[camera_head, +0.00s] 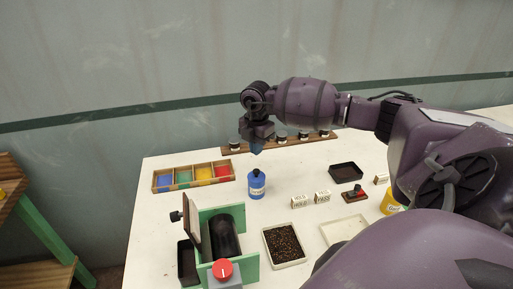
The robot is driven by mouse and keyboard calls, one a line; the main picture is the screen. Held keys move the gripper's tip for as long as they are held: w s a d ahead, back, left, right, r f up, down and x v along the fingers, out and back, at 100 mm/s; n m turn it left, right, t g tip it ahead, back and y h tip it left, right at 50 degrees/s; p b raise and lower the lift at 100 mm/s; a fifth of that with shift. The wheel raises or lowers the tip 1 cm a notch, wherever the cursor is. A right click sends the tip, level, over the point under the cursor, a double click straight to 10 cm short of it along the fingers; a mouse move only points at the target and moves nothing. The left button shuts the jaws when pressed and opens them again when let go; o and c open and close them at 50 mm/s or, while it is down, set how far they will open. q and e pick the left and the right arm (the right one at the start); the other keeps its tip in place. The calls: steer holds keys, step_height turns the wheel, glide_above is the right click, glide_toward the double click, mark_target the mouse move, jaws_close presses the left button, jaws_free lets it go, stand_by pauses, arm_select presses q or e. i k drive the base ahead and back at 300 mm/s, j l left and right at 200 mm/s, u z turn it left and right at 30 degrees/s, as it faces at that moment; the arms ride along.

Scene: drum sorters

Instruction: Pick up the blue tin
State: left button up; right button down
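The blue tin (257,187) stands upright on the white table, with a dark narrow top and a pale label. My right gripper (257,147) points down above it, with a visible gap in the picture between its tip and the tin's top. A small blue patch shows at the gripper's tip; I cannot tell whether it is part of the fingers or something else. The fingers are too small to tell open from shut. My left gripper is not in view.
A wooden tray (155,180) with coloured compartments lies left of the tin. A green-sided drum device (250,268) stands in front. Small white label blocks (300,201), a dark tray (345,172), a seed tray (284,245) and a yellow tin (390,203) are around. A wooden rack (265,147) lies behind.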

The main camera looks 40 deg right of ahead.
mark_target(255, 191)
steer(key=k, duration=1)
